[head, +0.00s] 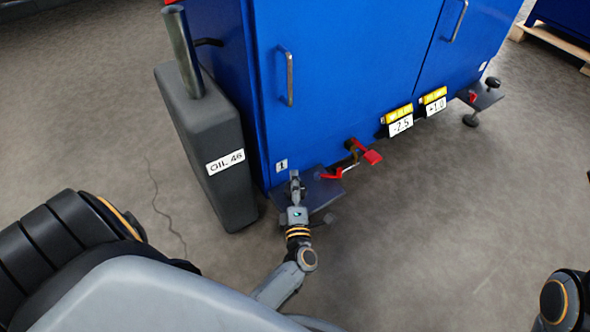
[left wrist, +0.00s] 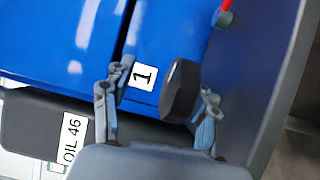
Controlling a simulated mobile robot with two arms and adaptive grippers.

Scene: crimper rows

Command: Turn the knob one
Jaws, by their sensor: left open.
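The knob (left wrist: 180,90) is a dark faceted knob in the left wrist view, beside a white label marked 1 (left wrist: 143,76) on the blue cabinet. My left gripper (left wrist: 157,115) is open, with one finger on each side of the knob in the picture. The knob appears closer to the right-hand finger; I cannot tell whether they touch. In the head view my left gripper (head: 296,184) is at the cabinet's lower left corner, over a dark plate (head: 322,198), and hides the knob there. The label 1 also shows there (head: 281,166). My right gripper is out of view.
A dark tank marked OIL 46 (head: 212,150) stands close left of the blue cabinet (head: 345,75). A red-handled valve (head: 371,157) sticks out right of the gripper. A second knob (head: 492,82) sits on the far right plate. The floor in front is clear.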

